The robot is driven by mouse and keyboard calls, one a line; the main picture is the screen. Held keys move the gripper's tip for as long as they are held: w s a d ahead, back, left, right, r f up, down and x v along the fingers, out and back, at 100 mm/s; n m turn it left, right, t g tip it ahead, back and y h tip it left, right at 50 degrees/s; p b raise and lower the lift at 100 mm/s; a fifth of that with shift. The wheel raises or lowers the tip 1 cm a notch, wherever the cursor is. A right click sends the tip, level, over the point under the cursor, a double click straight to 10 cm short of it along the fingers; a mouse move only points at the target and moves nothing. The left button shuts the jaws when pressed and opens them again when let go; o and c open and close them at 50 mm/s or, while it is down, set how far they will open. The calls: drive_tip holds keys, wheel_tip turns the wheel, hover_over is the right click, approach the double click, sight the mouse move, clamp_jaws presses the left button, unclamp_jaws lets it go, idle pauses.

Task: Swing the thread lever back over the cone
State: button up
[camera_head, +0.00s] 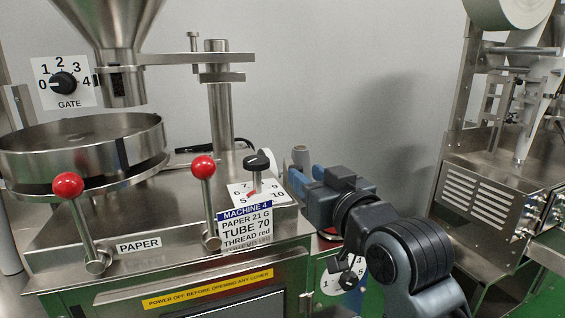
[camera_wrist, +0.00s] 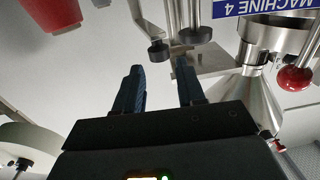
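The red cone (camera_wrist: 52,12) shows at the upper left of the wrist view, to the left of my gripper. In the head view only a small red part (camera_head: 329,235) shows below my gripper. My gripper (camera_wrist: 160,68) is open, with nothing between its two blue fingers. In the head view my gripper (camera_head: 305,178) is at the machine's right end, beside the dial. In the wrist view a metal rod with a dark round end (camera_wrist: 158,52) shows just beyond the gap between the fingertips. I cannot tell for certain whether it is the thread lever, or whether a finger touches it.
A black dial knob (camera_head: 258,160) stands close to the left of my gripper, behind the Machine 4 label (camera_head: 246,230). Two red-ball levers (camera_head: 204,168) (camera_head: 68,186) rise along the machine's front. Another machine (camera_head: 485,190) stands at right, with a gap between the machines.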

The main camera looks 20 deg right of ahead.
sight(292, 165)
drive_tip(key=w, duration=0.5)
drive_tip(key=w+p, duration=0.1)
drive_tip(key=w, duration=0.1)
drive_tip(key=shift+w+a, duration=0.25)
drive_tip(key=shift+w, duration=0.05)
clamp_jaws()
